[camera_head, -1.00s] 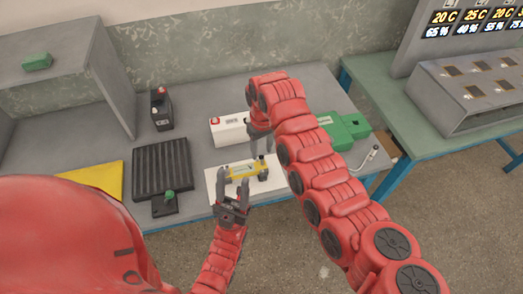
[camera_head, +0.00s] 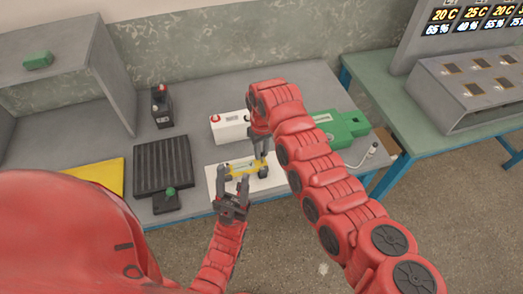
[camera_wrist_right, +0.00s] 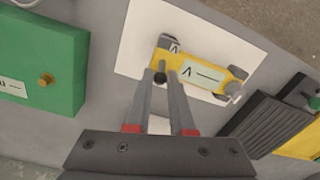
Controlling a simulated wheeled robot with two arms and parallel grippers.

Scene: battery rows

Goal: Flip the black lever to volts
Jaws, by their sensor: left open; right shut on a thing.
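A yellow meter (camera_head: 240,170) lies on a white board (camera_head: 272,184) near the table's front edge. The wrist view shows the meter (camera_wrist_right: 205,75) with dark letter marks and a pale label. The black lever (camera_wrist_right: 161,77) shows as a small dark knob by the fingertips at the meter's end. My right gripper (camera_head: 260,154) reaches down to that end; its fingertips (camera_wrist_right: 169,74) are close together there, shut, apparently on the lever, whose grip they partly hide. My left gripper (camera_head: 237,184) is open at the front left of the meter; I cannot tell whether it touches it.
A white box with a red terminal (camera_head: 229,127) and a green case (camera_head: 342,128) stand behind and right. A black ribbed block (camera_head: 162,165), a black box with a green knob (camera_head: 167,200), a dark battery (camera_head: 161,106) and a yellow sheet (camera_head: 104,175) are left.

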